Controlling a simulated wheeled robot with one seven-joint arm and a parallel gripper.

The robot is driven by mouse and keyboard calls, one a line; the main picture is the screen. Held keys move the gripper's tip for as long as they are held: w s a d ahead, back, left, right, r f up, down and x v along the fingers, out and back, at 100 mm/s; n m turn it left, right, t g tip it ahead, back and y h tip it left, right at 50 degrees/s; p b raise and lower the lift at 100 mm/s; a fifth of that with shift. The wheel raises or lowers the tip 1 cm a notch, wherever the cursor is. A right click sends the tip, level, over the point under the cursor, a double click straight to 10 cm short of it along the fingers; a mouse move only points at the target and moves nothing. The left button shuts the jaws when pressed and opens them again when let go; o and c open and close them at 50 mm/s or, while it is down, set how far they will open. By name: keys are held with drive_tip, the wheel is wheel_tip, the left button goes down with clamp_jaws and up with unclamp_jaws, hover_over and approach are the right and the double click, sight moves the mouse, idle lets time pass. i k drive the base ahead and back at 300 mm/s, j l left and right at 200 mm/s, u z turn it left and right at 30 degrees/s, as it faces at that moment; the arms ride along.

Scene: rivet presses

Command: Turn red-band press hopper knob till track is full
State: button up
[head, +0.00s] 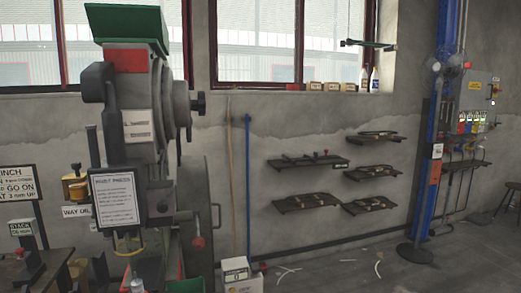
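A grey press (145,130) stands at the left in the head view. A red band (126,60) crosses its head just below an open-topped green hopper (125,25). A dark knob (198,104) sticks out at the right side of the press head, beside the round housing. A dark narrow part (110,118) runs down the left front of the head; I cannot tell if it is the track or how full it is. The inside of the hopper is hidden. My gripper does not show in this view.
A framed sign (116,199) hangs on the press front. A red-knobbed lever (198,242) stands at its lower right. A white counter box (236,275) sits on the floor beside it. Wall shelves (307,161) and a blue post (437,130) are farther right; floor between is mostly clear.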

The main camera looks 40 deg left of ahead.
sight(200, 103)
drive_tip(key=i+u, duration=0.15)
drive_tip(key=u, duration=0.3)
drive_tip(key=i+l+u, duration=0.1)
drive_tip(key=u, duration=0.35)
drive_tip(key=i+l+u, duration=0.15)
drive_tip(key=u, duration=0.3)
drive_tip(key=i+l+u, duration=0.2)
drive_tip(key=u, duration=0.2)
drive_tip(key=i+l+u, duration=0.1)
drive_tip(key=l+u, duration=0.15)
drive_tip(key=u, duration=0.2)
drive_tip(key=i+l+u, duration=0.15)
drive_tip(key=u, duration=0.15)
drive_tip(key=i+l+u, duration=0.1)
drive_tip(key=l+u, duration=0.15)
drive_tip(key=l, duration=0.15)
